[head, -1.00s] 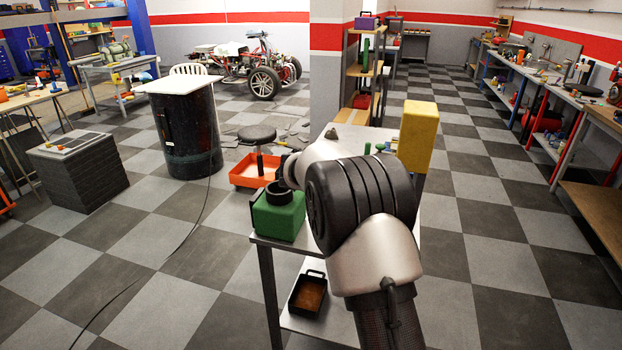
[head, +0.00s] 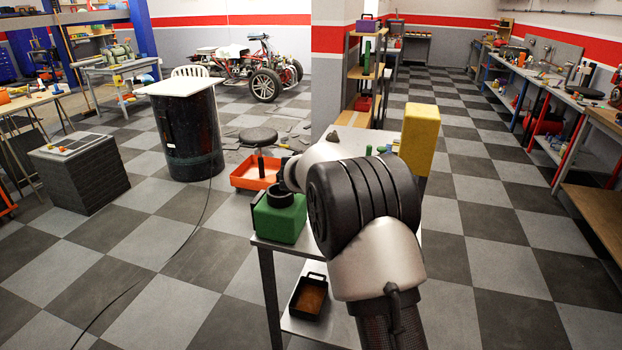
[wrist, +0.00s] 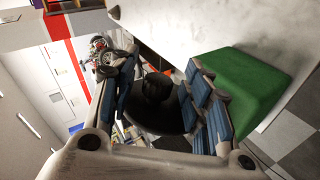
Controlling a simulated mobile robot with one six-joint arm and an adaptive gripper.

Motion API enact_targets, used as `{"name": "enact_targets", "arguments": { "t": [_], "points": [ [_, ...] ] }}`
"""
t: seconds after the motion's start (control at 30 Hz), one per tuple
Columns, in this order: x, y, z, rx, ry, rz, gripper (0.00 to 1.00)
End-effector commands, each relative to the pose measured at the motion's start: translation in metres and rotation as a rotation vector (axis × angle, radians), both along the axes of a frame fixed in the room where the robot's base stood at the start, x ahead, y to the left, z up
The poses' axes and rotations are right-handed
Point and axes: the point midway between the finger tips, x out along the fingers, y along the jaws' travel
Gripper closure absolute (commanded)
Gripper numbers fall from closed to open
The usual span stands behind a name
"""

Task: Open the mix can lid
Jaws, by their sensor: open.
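The mix can is a green, box-shaped can (head: 280,222) standing at the near left corner of the table, with a round black lid (head: 278,192) on top. In the wrist view the can's green side (wrist: 245,92) lies to the right, and a dark round part (wrist: 158,92), apparently the lid, shows between the fingers. My gripper (wrist: 161,84) is open, its blue-padded fingers on either side of that dark part. Whether the pads touch it I cannot tell. In the head view my arm hides most of the gripper, which is at the lid's height.
A yellow block (head: 420,138) stands upright on the table, right of my arm. A black tray (head: 308,296) sits on the shelf below. An orange bin (head: 256,172), a stool and a dark drum (head: 189,135) stand beyond. Checkered floor is open to the left and right.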

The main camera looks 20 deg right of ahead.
Motion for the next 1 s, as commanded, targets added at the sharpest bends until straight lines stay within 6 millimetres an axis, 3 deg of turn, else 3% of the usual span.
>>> {"name": "enact_targets", "arguments": {
  "t": [0.5, 0.7, 1.0],
  "points": [
    [-0.074, 0.036, 0.054, 0.001, -0.002, 0.002, 0.55],
    [-0.085, 0.04, 0.062, 0.0, -0.002, 0.0, 0.55],
    [-0.086, 0.04, 0.062, 0.001, -0.002, 0.0, 0.55]
  ]
}}
